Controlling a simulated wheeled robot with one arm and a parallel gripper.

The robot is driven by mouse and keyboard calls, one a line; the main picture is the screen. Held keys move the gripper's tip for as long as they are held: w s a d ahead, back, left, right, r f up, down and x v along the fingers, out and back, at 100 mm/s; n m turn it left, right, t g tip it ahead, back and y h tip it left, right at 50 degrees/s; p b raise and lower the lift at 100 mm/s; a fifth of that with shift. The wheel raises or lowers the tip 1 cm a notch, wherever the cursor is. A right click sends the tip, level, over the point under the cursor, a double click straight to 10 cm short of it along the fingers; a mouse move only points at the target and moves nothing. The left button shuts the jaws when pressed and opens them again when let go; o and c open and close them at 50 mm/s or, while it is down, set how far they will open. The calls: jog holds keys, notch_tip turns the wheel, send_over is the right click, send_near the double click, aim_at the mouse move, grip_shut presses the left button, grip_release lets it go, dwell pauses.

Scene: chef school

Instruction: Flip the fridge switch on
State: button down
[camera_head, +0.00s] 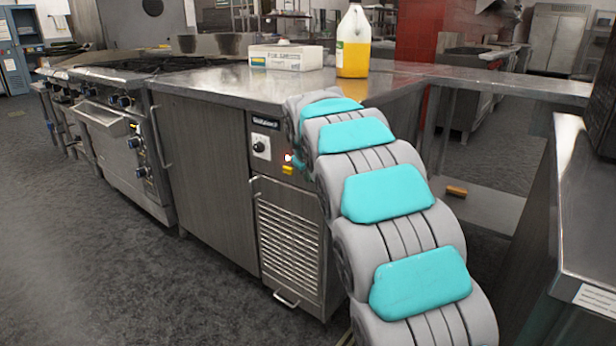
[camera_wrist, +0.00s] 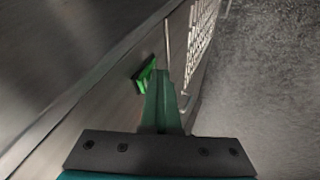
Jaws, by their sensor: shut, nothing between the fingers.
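The fridge (camera_head: 254,222) is a steel unit under the counter with a louvred vent and a control panel (camera_head: 264,130). The panel has a round dial (camera_head: 261,147), a small red and white part (camera_head: 289,158) and a yellow part (camera_head: 287,170). In the wrist view a green switch (camera_wrist: 146,74) stands out from the fridge front. My gripper (camera_wrist: 161,78) is shut and empty, its teal fingertips just right of the green switch. I cannot tell whether they touch. In the head view my arm hides most of my gripper and part of the panel.
A white box (camera_head: 286,58) and a jug of yellow liquid (camera_head: 354,45) stand on the counter (camera_head: 225,82) above. A stove (camera_head: 112,150) is to the left. A steel table (camera_head: 592,215) is at the right. The floor in front is clear.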

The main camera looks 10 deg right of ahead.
jog(key=shift+r, duration=0.5)
jog(key=s+a+r+b, duration=0.1)
jog(key=s+a+r, duration=0.2)
jog(key=s+r, duration=0.5)
jog(key=shift+s+a+r, duration=0.25)
jog(key=shift+s, duration=0.05)
